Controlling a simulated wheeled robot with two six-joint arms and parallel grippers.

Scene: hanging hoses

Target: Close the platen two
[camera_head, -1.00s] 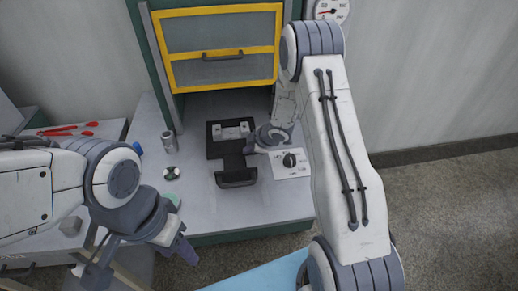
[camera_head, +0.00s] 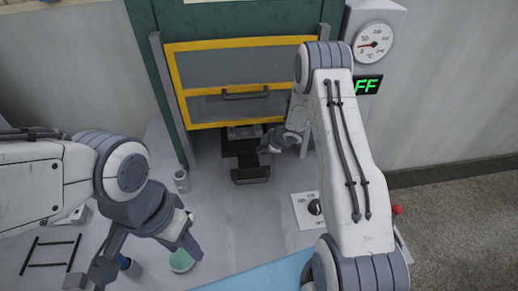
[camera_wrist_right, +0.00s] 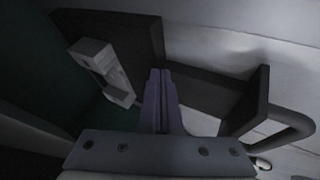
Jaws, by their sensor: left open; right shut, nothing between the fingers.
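The black platen (camera_head: 242,148) sits under the yellow-framed guard, its rear partly hidden behind the guard's lower edge. Its front handle plate (camera_head: 250,173) sticks out toward me. A light grey block on it shows in the wrist view (camera_wrist_right: 104,72). My right gripper (camera_head: 268,148) is at the platen's right side; its purple fingers (camera_wrist_right: 160,78) are shut, empty, between the block and the handle plate (camera_wrist_right: 250,100). Whether they touch the platen is unclear. My left gripper (camera_head: 145,255) is open and empty over the front left of the bench.
The yellow-framed guard (camera_head: 228,105) with its handle spans the press opening. A switch panel with a black knob (camera_head: 313,207) lies to the right. A small cup (camera_head: 181,180) and a green dish (camera_head: 181,261) stand on the left. The bench middle is clear.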

